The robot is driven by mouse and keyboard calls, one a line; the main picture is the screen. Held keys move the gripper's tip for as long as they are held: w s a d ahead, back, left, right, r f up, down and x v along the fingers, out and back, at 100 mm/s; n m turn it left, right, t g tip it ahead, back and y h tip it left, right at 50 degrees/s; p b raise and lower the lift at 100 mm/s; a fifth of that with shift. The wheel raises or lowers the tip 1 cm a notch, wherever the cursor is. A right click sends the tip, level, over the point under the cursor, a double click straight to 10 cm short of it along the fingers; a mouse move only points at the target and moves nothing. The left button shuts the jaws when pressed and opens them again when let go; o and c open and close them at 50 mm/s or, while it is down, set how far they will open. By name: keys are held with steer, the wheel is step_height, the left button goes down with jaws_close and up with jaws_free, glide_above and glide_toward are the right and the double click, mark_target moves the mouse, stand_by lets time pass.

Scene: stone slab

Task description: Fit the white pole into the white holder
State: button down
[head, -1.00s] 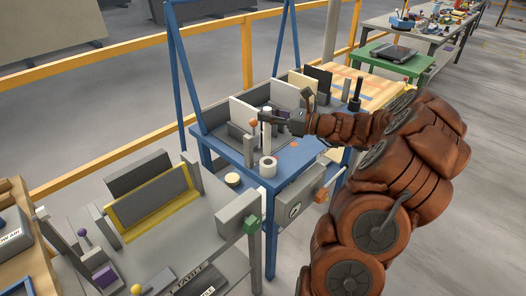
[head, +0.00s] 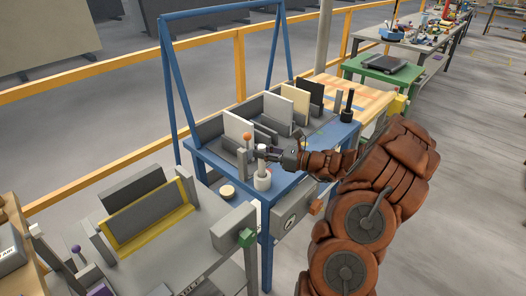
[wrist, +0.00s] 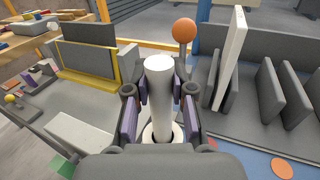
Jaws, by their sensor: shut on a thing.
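The white pole (head: 261,162) stands upright in my gripper (head: 264,153), over the white holder (head: 262,181) near the front corner of the blue table. In the wrist view the pole (wrist: 160,88) is between the two purple-padded fingers of my gripper (wrist: 160,100), which are shut on it. The ring of the white holder (wrist: 148,137) shows around the pole's lower end. The pole's bottom looks to be at or inside the ring's opening; how deep it sits is hidden.
An orange ball on a post (wrist: 184,31) stands close beside my gripper. Grey racks with upright panels (head: 238,128) fill the back of the blue table (head: 207,162). A black pole (head: 347,103) stands at the right. A round cream disc (head: 227,191) lies near the left edge.

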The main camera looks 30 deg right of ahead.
steer(key=shift+f, duration=0.15)
steer(key=c, duration=1)
jaws_free()
